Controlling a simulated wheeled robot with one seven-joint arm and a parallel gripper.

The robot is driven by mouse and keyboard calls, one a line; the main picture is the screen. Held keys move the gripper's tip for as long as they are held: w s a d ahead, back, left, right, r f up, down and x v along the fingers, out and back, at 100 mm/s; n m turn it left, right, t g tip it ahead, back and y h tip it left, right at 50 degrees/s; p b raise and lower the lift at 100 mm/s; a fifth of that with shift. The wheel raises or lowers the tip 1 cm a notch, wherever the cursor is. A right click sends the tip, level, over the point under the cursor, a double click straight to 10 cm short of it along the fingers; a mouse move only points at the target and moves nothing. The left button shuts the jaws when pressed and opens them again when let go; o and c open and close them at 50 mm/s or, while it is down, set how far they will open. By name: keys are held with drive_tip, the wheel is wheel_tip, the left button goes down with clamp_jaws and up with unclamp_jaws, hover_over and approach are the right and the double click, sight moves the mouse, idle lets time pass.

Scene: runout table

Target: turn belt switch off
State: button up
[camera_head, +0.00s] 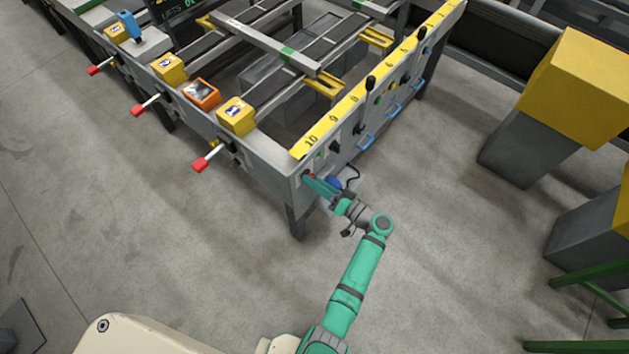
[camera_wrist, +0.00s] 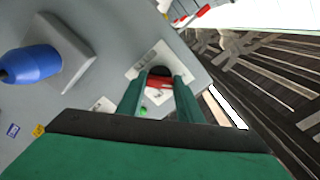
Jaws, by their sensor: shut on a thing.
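The belt switch shows in the wrist view as a red handle (camera_wrist: 158,83) with a black part above it, on a pale plate (camera_wrist: 150,60) on the grey panel. My gripper (camera_wrist: 161,88) has its two green fingers on either side of this handle, shut on it. A small green spot (camera_wrist: 144,111) shows between the fingers. In the head view my gripper (camera_head: 311,180) is at the near corner of the table's grey side panel. A little red of the switch shows at its tip, and the rest is hidden. I cannot read the switch's position.
A blue connector (camera_wrist: 32,64) sticks out of a grey box beside my gripper. Black knobs and blue handles (camera_head: 366,142) line the table's side panel (camera_head: 345,155). Red-tipped levers (camera_head: 199,165) stick out at the table's left. The floor in front is clear.

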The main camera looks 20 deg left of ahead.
drive_tip(key=shift+n, duration=0.6)
drive_tip(key=o, duration=1.1)
drive_tip(key=v, duration=1.1)
